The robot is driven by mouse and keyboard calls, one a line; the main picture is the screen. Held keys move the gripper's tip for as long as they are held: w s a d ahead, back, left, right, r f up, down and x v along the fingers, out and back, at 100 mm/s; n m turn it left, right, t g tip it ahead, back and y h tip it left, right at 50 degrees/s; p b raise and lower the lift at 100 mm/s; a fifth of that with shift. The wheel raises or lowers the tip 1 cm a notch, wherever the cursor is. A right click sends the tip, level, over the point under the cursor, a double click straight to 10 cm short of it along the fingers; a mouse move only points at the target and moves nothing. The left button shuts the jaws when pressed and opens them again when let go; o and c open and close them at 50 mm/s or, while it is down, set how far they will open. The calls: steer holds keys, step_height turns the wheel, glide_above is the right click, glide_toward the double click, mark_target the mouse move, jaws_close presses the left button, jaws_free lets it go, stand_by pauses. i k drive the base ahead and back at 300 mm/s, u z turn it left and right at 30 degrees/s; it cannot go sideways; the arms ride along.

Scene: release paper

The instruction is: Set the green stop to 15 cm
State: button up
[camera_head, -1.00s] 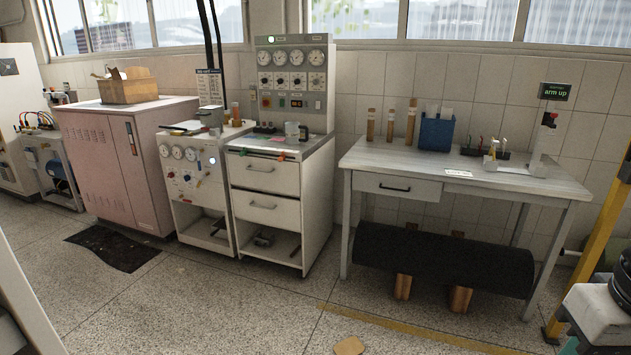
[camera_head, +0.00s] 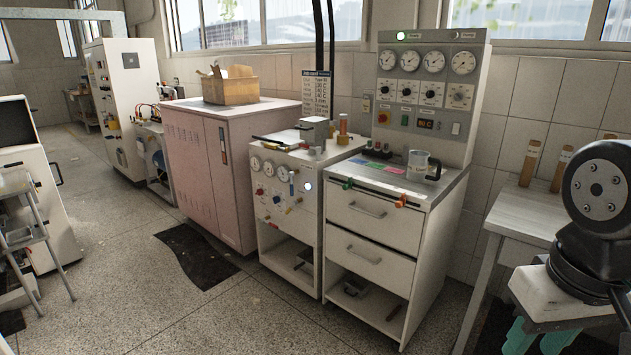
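A small green piece (camera_head: 347,184), which looks like the green stop, sits at the left of the front top edge of the white drawer cabinet (camera_head: 365,230). A red-orange piece (camera_head: 401,201) sits on the same edge farther right. Any scale marks along this edge are too small to read, so I cannot tell the stop's position in centimetres. My gripper cannot be made out in the view; only dark links of my arm show at the right, well apart from the cabinet.
A clear measuring jug (camera_head: 419,166) stands on the cabinet top, below a gauge panel (camera_head: 428,85). A gauge cart (camera_head: 285,195) and a pink cabinet (camera_head: 225,165) stand to the left. A table (camera_head: 530,210) stands to the right. The floor in front is open, with a dark mat (camera_head: 195,255).

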mark_target(349, 184)
steer(key=u, duration=0.55)
steer(key=i, duration=1.95)
steer(key=z, duration=0.75)
